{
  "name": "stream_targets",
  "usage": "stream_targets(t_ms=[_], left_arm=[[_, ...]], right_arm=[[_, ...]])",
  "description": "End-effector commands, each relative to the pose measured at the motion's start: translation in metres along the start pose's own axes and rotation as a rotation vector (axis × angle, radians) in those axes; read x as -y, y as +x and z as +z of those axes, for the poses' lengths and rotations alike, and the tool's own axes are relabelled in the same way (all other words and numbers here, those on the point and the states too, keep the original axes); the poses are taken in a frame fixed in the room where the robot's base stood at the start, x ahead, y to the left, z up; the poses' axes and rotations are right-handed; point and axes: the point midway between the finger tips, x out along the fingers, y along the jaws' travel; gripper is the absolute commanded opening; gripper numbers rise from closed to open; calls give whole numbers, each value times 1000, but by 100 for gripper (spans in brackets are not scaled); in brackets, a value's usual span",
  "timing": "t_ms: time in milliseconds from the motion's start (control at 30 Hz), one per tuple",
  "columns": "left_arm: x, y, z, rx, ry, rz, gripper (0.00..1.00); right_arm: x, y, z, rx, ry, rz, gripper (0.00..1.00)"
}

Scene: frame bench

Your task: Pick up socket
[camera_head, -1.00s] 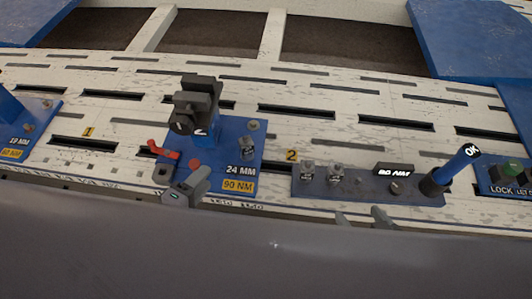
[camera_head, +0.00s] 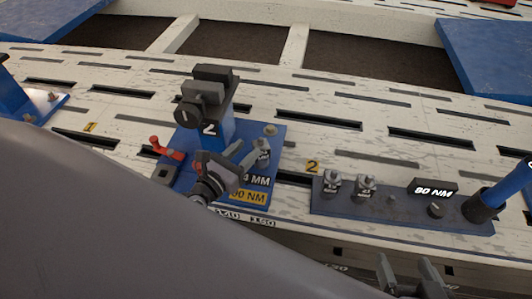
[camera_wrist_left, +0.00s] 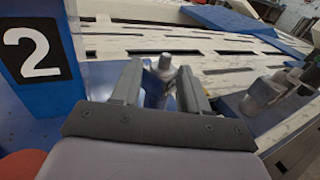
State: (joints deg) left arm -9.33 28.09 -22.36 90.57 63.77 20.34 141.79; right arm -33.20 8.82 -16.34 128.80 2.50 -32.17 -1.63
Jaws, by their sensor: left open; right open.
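A small grey metal socket (camera_head: 263,151) stands upright on the blue fixture plate (camera_head: 279,137) marked 24 MM and 90 NM. My left gripper (camera_head: 244,160) is open, with its fingers pointing at this socket. In the left wrist view the socket (camera_wrist_left: 162,84) shows between the two fingertips, with no visible grip on it. Two more sockets (camera_head: 331,183) (camera_head: 365,187) stand on the tray to the right. My right gripper (camera_head: 408,272) is open and empty, low in front of the bench edge.
A dark clamp on a blue post (camera_head: 216,128) marked 2 rises left of the socket, with a red lever (camera_head: 166,147) beside it. The tray (camera_head: 405,212) holds a 90 NM display (camera_head: 433,189) and a blue-handled tool (camera_head: 508,188). Slotted white bench top lies clear behind.

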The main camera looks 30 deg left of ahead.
Motion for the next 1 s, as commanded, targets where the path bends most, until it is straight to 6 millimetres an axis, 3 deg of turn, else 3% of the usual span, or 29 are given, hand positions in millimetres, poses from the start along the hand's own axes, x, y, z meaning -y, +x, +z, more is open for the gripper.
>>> stream_targets(t_ms=[500, 833, 867, 1000], left_arm=[[9, 58, -1, 1, 3, -3, 44], [9, 64, -1, 0, 4, -3, 44], [9, 64, -1, 0, 4, -3, 41], [9, 64, -1, 0, 4, -3, 0]], right_arm=[[4, 5, 1, -11, 28, -22, 78], [5, 6, 0, -13, 33, -26, 78], [5, 6, 0, -13, 33, -26, 78], [5, 6, 0, -13, 32, -26, 78]])
